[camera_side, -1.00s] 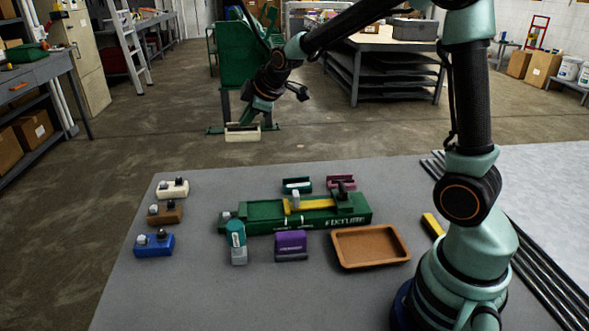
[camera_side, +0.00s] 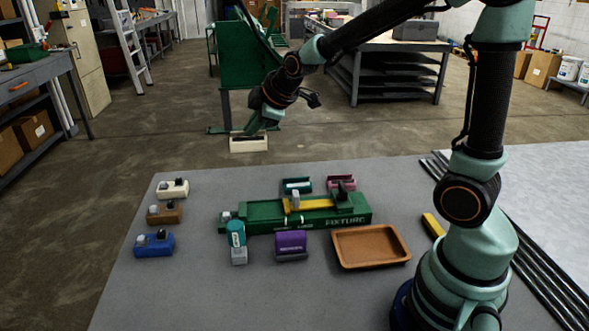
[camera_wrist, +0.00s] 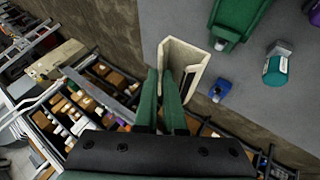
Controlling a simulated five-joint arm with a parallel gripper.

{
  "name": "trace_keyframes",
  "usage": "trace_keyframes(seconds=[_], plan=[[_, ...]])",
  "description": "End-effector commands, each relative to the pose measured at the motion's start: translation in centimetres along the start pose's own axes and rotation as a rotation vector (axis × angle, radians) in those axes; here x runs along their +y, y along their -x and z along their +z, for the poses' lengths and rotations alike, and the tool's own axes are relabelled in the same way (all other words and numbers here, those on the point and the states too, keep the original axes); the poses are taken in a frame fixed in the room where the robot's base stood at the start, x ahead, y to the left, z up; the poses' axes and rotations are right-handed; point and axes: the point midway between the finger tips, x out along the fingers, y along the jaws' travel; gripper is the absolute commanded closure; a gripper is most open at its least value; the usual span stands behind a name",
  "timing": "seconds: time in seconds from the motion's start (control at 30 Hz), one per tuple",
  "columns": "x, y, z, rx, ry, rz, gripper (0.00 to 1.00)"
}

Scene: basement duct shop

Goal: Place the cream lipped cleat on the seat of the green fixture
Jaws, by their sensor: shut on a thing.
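The cream lipped cleat (camera_side: 249,145) is a pale channel-shaped piece. My gripper (camera_side: 254,131) is shut on it and holds it in the air, behind and left of the green fixture in the side view. In the wrist view the cleat (camera_wrist: 172,50) stands at the tips of the green fingers (camera_wrist: 163,80), its channel showing. The green fixture (camera_side: 265,212) lies on the grey table and carries a yellow bar (camera_side: 315,204) with a grey block on it. Its seat is hard to make out. In the wrist view part of the fixture (camera_wrist: 243,18) shows at the upper right.
Cream (camera_side: 173,189), brown (camera_side: 165,215) and blue (camera_side: 154,245) blocks line the table's left side. Teal (camera_side: 297,185) and pink (camera_side: 341,182) channel pieces lie behind the fixture. A teal-and-grey piece (camera_side: 237,243), a purple block (camera_side: 291,246) and a brown tray (camera_side: 370,266) lie in front.

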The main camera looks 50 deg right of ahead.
Motion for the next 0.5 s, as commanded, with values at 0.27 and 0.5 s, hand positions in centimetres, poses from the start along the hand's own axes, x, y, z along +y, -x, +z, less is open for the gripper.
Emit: trace_keyframes(seconds=[0.27, 0.5], plan=[[6.3, -5.1, 0.1, -0.038, -0.053, 0.026, 1.0], [8.6, -7.2, 0.5, -0.052, -0.073, 0.037, 1.0]])
